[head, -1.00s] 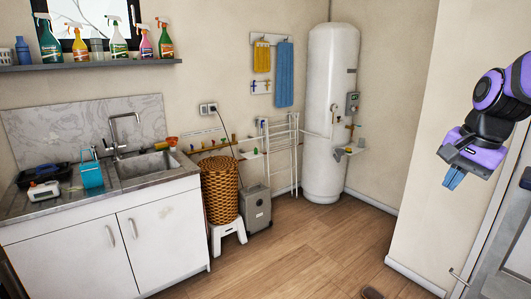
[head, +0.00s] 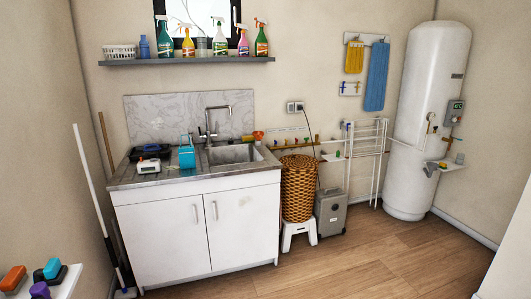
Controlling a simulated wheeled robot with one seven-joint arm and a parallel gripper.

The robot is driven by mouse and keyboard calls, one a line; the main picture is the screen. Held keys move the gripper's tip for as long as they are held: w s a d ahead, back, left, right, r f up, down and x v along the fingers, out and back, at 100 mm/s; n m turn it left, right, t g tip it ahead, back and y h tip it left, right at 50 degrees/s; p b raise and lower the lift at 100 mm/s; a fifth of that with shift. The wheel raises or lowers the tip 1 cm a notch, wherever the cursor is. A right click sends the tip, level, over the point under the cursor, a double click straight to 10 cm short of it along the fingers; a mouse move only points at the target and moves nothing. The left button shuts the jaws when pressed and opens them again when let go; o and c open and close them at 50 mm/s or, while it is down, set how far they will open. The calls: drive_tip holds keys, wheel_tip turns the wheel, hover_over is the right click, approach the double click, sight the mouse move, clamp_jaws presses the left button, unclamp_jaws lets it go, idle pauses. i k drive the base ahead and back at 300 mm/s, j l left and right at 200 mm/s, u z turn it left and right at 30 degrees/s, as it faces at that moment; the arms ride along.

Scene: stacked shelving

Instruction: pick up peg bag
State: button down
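A small teal container with a raised handle (head: 187,157) stands upright on the metal counter, left of the sink. It may be the peg bag, but it is too small in the view to be sure. A white device with a small display (head: 148,167) sits to its left, and a dark tray (head: 152,151) lies behind that device. My gripper is out of view, so its distance from these things does not show.
The counter (head: 125,181) tops a white cabinet. A wicker basket (head: 298,190) on a white stool (head: 299,233) stands right of it. A shelf of bottles (head: 190,61) hangs above. A broom (head: 97,200) leans at left. The wooden floor (head: 350,262) is clear at front right.

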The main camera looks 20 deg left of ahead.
sight(187, 154)
drive_tip(key=u, duration=1.35)
drive_tip(key=i, duration=0.75)
drive_tip(key=i+j, duration=0.15)
drive_tip(key=i, duration=0.6)
drive_tip(key=i+z, duration=0.1)
drive_tip(key=i, duration=0.6)
drive_tip(key=i+j, duration=0.2)
drive_tip(key=i, duration=0.55)
drive_tip(key=i+j, duration=0.1)
drive_tip(key=i, duration=0.65)
drive_tip(key=l+z, duration=0.05)
